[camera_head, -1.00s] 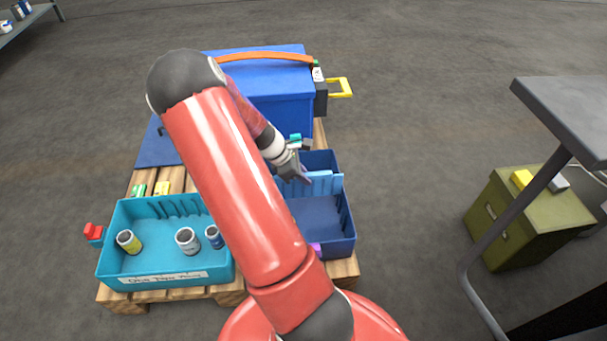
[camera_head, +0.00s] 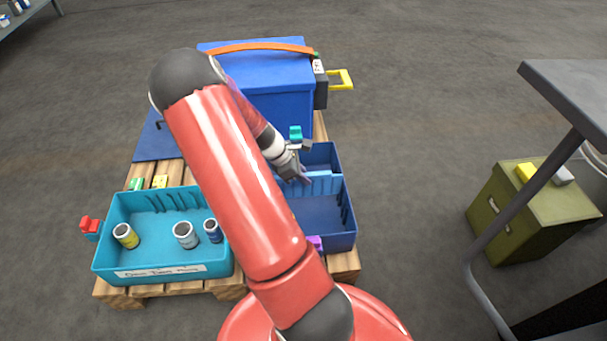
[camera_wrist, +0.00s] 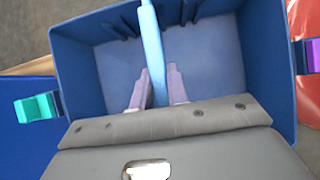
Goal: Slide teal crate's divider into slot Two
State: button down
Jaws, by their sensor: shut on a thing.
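The teal crate (camera_head: 205,268) stands at the front left, with slot ribs on its back wall and a label on its front whose words are hard to read. The navy crate (camera_head: 350,220) stands to its right, behind my arm. A light blue divider (camera_head: 325,184) stands across the inside of the navy crate. My gripper (camera_head: 306,180) is shut on this divider over the crate. In the wrist view, the lavender fingers (camera_wrist: 157,88) stand on both sides of the divider (camera_wrist: 153,50). Its lower edge is hidden. My arm hides the right part of the teal crate.
Several cans, one of them grey (camera_head: 185,236), stand in the teal crate. A large blue box (camera_head: 270,85) with a yellow handle is behind. The crates rest on a wooden pallet (camera_head: 140,292). An olive box (camera_head: 530,215) and grey table (camera_head: 580,95) are at right.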

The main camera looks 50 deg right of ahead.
aim_at(303, 187)
jog(key=shift+f+b, duration=1.6)
jog(key=shift+f, duration=1.1)
grip_release()
jog(key=shift+r, duration=0.1)
jog(key=shift+r+p, duration=2.95)
jog(key=shift+r, duration=0.5)
